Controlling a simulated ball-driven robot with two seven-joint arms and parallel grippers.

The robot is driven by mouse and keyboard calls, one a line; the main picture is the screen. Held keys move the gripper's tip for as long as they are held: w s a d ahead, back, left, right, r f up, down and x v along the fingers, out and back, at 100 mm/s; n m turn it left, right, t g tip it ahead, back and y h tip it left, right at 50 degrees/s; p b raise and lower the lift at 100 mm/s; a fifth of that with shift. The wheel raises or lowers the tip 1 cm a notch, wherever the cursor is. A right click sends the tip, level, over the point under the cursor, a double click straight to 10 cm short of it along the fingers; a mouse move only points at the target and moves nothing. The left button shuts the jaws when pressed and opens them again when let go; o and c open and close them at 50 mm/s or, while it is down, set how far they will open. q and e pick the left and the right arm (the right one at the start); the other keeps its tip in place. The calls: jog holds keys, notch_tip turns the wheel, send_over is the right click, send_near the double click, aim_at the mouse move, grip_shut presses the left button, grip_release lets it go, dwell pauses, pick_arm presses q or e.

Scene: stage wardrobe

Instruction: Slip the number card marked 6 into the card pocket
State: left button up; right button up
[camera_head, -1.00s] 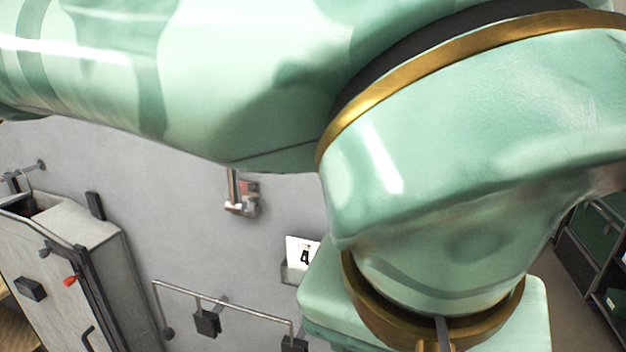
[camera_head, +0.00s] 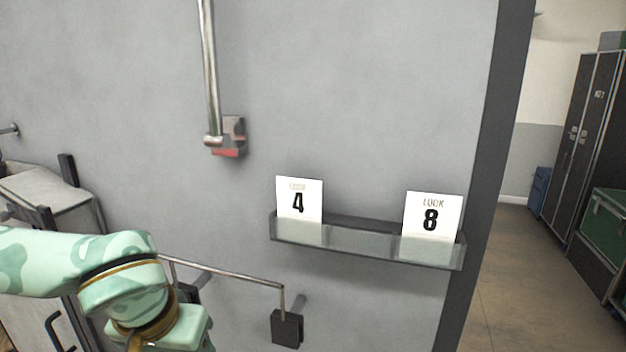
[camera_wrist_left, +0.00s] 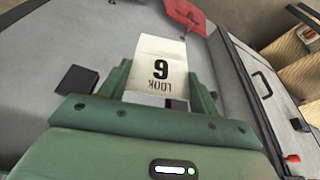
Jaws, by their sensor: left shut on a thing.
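The number card marked 6 (camera_wrist_left: 160,70) is white with black print and appears upside down in the left wrist view. My left gripper (camera_wrist_left: 161,88) is shut on it, with a green finger on each side. In the head view my left arm is at the lower left; its fingers and the card are out of sight there. The card pocket (camera_head: 362,243) is a clear-fronted tray on the grey wall. Card 4 (camera_head: 299,202) stands in its left part and card 8 (camera_head: 431,220) in its right part, with an empty stretch between. My right gripper is not in view.
A metal rail (camera_head: 225,270) with a dark block (camera_head: 287,328) sticks out below and left of the pocket. A vertical pipe with a red-grey bracket (camera_head: 228,138) is above left. A grey case stands far left. The wall ends in a dark edge right of the pocket.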

pick_arm(q)
jog(key=shift+n, duration=0.4)
jog(key=f, duration=0.1)
jog(key=a+f+b, duration=0.1)
jog(key=f, duration=0.1)
jog(key=a+f, duration=0.1)
jog(key=shift+s+f, duration=0.2)
jog(key=shift+f, duration=0.1)
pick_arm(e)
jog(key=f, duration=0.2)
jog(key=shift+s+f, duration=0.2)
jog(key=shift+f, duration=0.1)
